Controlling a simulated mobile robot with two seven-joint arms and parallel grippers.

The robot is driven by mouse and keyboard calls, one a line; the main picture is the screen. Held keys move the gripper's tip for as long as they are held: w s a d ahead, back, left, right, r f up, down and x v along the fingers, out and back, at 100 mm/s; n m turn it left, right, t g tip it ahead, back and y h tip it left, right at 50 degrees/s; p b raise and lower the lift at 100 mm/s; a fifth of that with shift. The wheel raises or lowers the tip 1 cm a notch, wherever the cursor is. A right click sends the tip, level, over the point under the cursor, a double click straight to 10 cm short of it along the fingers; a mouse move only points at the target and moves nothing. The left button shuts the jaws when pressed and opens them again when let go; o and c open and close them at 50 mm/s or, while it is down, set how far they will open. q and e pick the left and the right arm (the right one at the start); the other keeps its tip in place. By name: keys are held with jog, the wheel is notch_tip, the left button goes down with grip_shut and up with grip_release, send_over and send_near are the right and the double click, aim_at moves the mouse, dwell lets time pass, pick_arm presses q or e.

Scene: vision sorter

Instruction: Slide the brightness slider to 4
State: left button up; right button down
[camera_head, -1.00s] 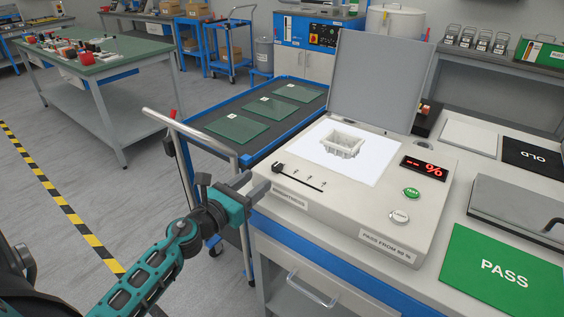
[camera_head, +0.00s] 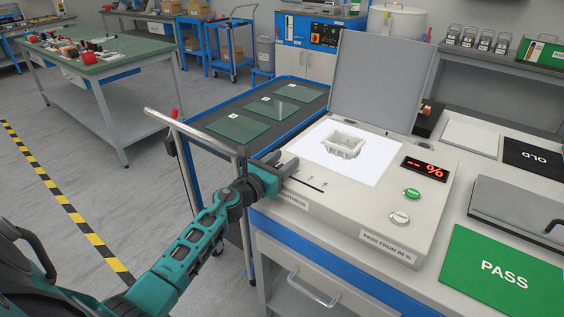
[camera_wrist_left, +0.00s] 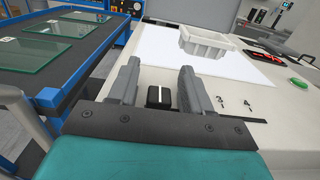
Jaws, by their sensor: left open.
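The sorter box (camera_head: 370,222) stands on the bench with its brightness slider along the left front. The slider's black knob (camera_wrist_left: 160,96) with a white line shows in the wrist view, left of the marks 3 (camera_wrist_left: 221,101) and 4 (camera_wrist_left: 247,104). My left gripper (camera_head: 285,163) is open at the slider's left end. In the wrist view its fingers (camera_wrist_left: 158,72) stand on either side of the knob, with gaps visible. In the head view the gripper hides the knob. My right gripper is not in view.
A white ribbed part (camera_head: 344,142) sits on the lit panel (camera_head: 375,172) behind the slider. The raised lid (camera_head: 378,80) stands behind it. A dark tray cart with glass plates (camera_head: 237,127) is close on the left. Green and white buttons lie to the right.

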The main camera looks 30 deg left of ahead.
aim_at(325, 188)
pick_arm(q)
jog(key=shift+c, duration=0.2)
grip_shut()
dwell(0.3)
jog(key=d, duration=0.4)
jog(key=d+p, duration=0.1)
jog(key=d, duration=0.3)
jog(key=s+d, duration=0.1)
jog(key=d, duration=0.3)
jog(key=shift+p, duration=0.4)
jog(key=shift+d+f, duration=0.1)
jog(key=shift+d, duration=0.1)
jog(key=shift+o, duration=0.2)
grip_release()
jog(key=shift+d, duration=0.1)
